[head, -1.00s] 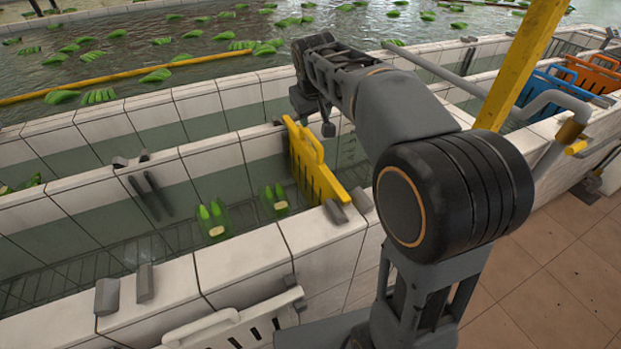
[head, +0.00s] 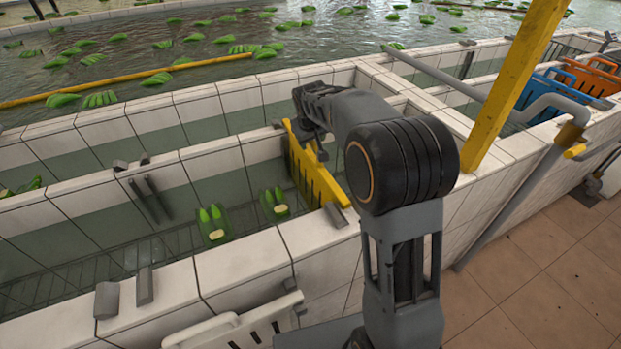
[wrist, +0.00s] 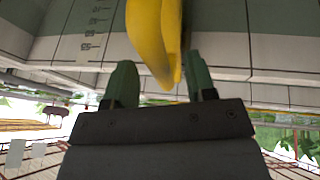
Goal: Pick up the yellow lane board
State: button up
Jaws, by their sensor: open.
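The yellow lane board (head: 316,182) stands upright across the tiled channel in the head view, slotted along its lower part. Its top is partly hidden behind my gripper (head: 312,130) and forearm. In the wrist view, the yellow board's upper part (wrist: 152,35) comes down between the two green fingertips of my gripper (wrist: 161,80). The fingers are open, one on each side of it, with a gap visible at the left finger. The right finger is close to the yellow edge; I cannot tell whether it touches.
Green banana bunches (head: 214,224) lie in the channel left of the board. A white board (head: 235,328) is at the front wall. Blue (head: 553,92) and orange (head: 592,76) boards stand at the right. A yellow post (head: 510,85) and grey pipe (head: 440,75) rise beside my arm.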

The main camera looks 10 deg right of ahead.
jog(key=shift+x, duration=0.95)
jog(key=shift+f, duration=0.25)
jog(key=shift+r, duration=0.1)
grip_shut()
